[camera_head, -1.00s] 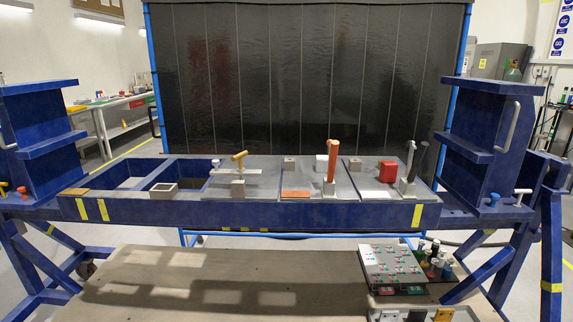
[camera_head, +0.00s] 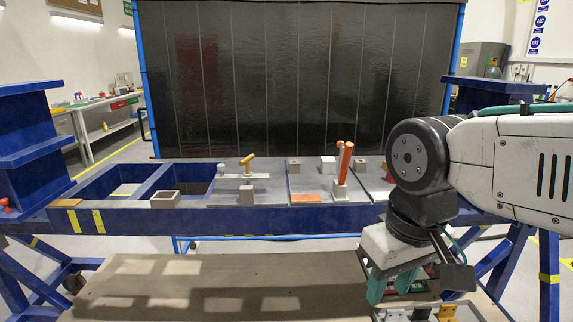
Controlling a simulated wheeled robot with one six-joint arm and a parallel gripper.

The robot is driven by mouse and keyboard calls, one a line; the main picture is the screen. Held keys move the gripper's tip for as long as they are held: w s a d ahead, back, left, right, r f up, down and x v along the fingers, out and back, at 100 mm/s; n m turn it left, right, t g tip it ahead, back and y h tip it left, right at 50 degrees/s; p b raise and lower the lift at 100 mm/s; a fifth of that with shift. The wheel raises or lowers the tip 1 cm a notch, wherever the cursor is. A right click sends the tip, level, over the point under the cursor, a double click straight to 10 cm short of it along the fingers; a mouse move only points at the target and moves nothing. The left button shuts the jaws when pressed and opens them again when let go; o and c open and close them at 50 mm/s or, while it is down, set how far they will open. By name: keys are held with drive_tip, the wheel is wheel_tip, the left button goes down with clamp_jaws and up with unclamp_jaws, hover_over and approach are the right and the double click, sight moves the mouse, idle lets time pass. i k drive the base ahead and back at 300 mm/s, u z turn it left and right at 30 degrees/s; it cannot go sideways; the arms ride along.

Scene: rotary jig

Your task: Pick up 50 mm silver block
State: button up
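Several small grey or silver blocks sit on the blue jig frame, and I cannot tell by size which is the 50 mm one. One silver block (camera_head: 246,195) is at the front edge near the middle. Another grey block (camera_head: 294,166) stands further back, with a paler block (camera_head: 328,163) to its right. A hollow square piece (camera_head: 165,199) sits to the left. My gripper (camera_head: 391,289) hangs at the lower right, in front of and below the jig's top, away from these blocks.
A yellow-handled clamp (camera_head: 247,160) stands just behind the front silver block. An orange-handled clamp (camera_head: 344,163) and an orange plate (camera_head: 305,198) are to its right. Blue uprights (camera_head: 27,130) flank the jig. My arm hides the jig's right part.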

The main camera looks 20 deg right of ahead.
sight(328, 166)
drive_tip(key=z, duration=0.1)
drive_tip(key=i, duration=0.9)
drive_tip(key=z, duration=0.5)
